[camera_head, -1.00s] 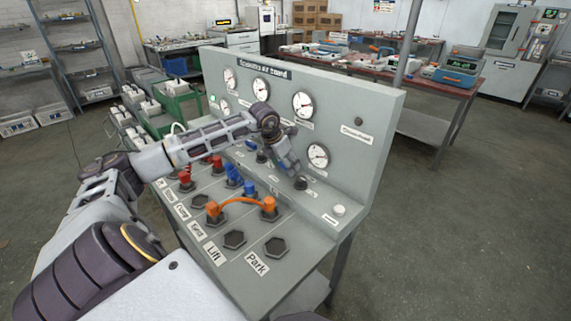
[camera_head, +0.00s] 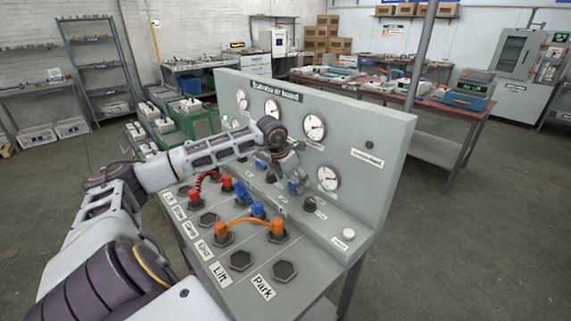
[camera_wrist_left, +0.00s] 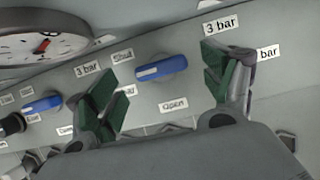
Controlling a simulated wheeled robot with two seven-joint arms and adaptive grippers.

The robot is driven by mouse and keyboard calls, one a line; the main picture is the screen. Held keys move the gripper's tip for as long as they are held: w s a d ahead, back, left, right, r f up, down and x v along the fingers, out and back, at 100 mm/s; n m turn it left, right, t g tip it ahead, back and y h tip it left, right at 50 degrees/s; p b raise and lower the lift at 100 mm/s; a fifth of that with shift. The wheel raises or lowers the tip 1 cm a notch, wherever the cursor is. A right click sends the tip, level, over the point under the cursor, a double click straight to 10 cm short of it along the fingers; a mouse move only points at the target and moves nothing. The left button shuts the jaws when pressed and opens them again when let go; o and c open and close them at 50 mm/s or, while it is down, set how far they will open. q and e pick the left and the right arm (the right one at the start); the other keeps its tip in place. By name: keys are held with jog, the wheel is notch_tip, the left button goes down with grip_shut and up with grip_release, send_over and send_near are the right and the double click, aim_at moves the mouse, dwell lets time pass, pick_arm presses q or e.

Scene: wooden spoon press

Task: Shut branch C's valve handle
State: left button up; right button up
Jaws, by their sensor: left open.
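The grey air board (camera_head: 390,170) carries several gauges, with valve handles in a row below them. My left gripper (camera_head: 296,184) reaches over the board near its right half. In the left wrist view the left gripper (camera_wrist_left: 165,78) is open and empty. A blue valve handle (camera_wrist_left: 160,68) shows between its two green-padded fingertips, lying nearly sideways and tilted slightly. I cannot tell whether the fingers touch it. A "Shut" label (camera_wrist_left: 122,56) is above it and an "Open" label (camera_wrist_left: 173,104) below. No branch letter is readable, so I cannot tell which branch it serves.
Another blue handle (camera_wrist_left: 42,104) is at the left of the wrist view, near a gauge (camera_wrist_left: 42,38). In the head view an orange hose (camera_head: 250,224) and a red hose (camera_head: 208,178) link plugs on the sloped panel. A black knob (camera_head: 310,205) stands beside the gripper.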

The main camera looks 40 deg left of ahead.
pick_arm(q)
jog(key=v, duration=0.9)
dwell(0.5)
dwell(0.4)
jog(key=shift+r, duration=0.2)
pick_arm(e)
jog(key=shift+s, duration=0.1)
pick_arm(q)
notch_tip(320, 180, up, 21)
jog(key=p, duration=2.1)
pick_arm(e)
jog(key=s+d+r, duration=0.1)
jog(key=s+r, duration=0.4)
jog(key=s, duration=0.3)
jog(key=s+d+r+g, duration=0.1)
jog(key=s+r, duration=0.4)
jog(key=s, duration=0.4)
jog(key=shift+r, duration=0.35)
pick_arm(q)
jog(key=shift+r+p, duration=0.4)
jog(key=shift+p, duration=0.1)
pick_arm(e)
jog(key=shift+s+r+g, duration=0.3)
jog(key=shift+s, duration=0.05)
